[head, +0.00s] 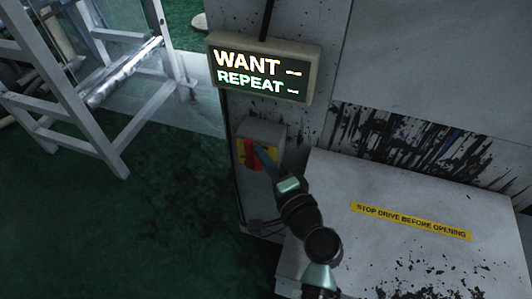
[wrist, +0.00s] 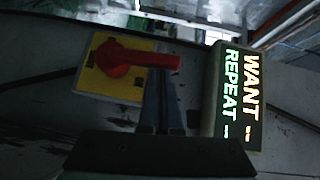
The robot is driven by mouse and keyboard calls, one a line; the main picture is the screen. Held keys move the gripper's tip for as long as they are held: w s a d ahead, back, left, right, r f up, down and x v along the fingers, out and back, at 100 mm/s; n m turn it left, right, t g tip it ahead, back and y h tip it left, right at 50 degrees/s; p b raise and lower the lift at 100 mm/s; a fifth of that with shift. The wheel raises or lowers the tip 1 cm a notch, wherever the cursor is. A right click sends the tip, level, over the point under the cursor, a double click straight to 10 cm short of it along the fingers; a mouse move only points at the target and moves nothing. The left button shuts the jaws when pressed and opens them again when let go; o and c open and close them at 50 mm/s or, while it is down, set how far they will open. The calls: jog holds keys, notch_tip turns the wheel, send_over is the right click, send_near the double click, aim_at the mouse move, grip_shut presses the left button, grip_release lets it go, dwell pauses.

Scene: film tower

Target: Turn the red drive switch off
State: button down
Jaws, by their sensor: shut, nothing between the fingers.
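The red drive switch (head: 250,154) is a rotary handle on a yellow plate (head: 240,148), on the front of a small grey box. In the head view its handle stands roughly upright. In the wrist view the red handle (wrist: 135,59) points right from its round hub, across the yellow plate (wrist: 97,78). My gripper (head: 262,152) is shut and empty, with its fingertips close to the right side of the handle. In the wrist view the shut fingers (wrist: 158,85) reach the handle's free end. I cannot tell whether they touch it.
A lit sign (head: 262,70) reading WANT and REPEAT hangs above the switch box. A pale cover (head: 400,195) with a yellow label (head: 411,221), "STOP DRIVE BEFORE OPENING", lies to the right. A white metal frame (head: 75,85) stands at the left. Green floor (head: 150,210) is open at lower left.

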aim_at(248, 146)
jog(key=a+r+p, duration=0.1)
jog(key=p, duration=0.1)
jog(key=a+n+g+h+p, duration=0.1)
jog(key=p, duration=0.2)
jog(key=shift+w+r+n, duration=0.2)
jog(key=shift+r+n, duration=0.1)
jog(key=shift+r, duration=0.05)
jog(key=shift+w+a+n+g+h+p, duration=0.1)
jog(key=shift+a+n+g+h+p, duration=0.25)
jog(key=shift+p, duration=0.7)
jog(key=w+a+f+n+g+h+p, duration=0.2)
jog(key=a+f+n+g+h+p, duration=0.2)
jog(key=h, duration=0.4)
jog(key=a+f+n+p, duration=0.1)
jog(key=a+p, duration=0.1)
jog(key=shift+w+a+g, duration=0.2)
jog(key=shift+a+g, duration=0.15)
jog(key=shift+a, duration=0.05)
jog(key=shift+f+n, duration=0.1)
jog(key=shift+n, duration=0.15)
